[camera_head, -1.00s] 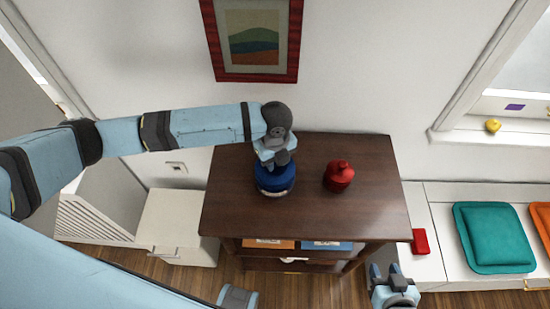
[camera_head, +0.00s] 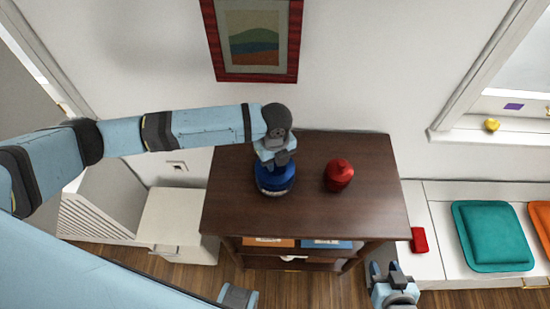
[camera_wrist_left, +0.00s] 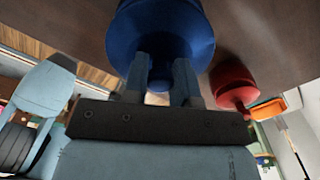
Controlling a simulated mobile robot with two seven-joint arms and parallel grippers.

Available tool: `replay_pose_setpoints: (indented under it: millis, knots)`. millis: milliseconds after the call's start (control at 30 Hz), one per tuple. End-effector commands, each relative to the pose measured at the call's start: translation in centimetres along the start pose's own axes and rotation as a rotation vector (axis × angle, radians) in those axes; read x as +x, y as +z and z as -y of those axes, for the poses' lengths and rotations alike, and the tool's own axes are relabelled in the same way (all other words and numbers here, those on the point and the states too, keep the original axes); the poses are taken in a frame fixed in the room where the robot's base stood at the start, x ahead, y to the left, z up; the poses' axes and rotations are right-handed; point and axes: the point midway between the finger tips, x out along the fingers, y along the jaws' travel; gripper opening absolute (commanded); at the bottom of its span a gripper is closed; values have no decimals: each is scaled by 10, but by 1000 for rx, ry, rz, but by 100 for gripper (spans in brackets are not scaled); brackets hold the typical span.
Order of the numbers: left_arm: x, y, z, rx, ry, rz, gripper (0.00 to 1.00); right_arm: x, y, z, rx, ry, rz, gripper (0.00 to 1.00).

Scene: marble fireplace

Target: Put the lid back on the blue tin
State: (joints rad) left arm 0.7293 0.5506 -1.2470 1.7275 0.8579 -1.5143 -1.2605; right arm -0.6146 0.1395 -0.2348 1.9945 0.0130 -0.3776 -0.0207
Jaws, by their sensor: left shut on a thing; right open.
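The blue tin (camera_head: 273,191) stands upright on the dark wooden cabinet, left of its middle. Its blue lid (camera_head: 289,172) is over it, in line with the tin. I cannot tell whether it sits fully down. My left gripper (camera_head: 277,160) is above the lid, shut on its knob. In the left wrist view the two fingers (camera_wrist_left: 160,78) are on either side of the knob, and the lid's blue disc (camera_wrist_left: 178,40) fills the top middle. My right gripper (camera_head: 384,272) is open and empty, low in front of the cabinet's right corner.
The dark cabinet top (camera_head: 330,222) is clear in front. A red lidded tin (camera_head: 338,176) stands right of the blue one. A red block (camera_head: 418,240) and a teal cushion (camera_head: 490,236) lie on the white bench at right. A framed picture (camera_head: 254,38) hangs behind.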

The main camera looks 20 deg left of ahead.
Motion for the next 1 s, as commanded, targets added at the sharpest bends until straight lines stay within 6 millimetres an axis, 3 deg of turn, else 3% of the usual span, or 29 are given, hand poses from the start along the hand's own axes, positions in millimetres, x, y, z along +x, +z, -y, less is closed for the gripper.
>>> replay_pose_setpoints:
  millis: [1000]
  knots:
    - [1,0,0,0,0,-1,3,-5,-7,0,0,0,1,43]
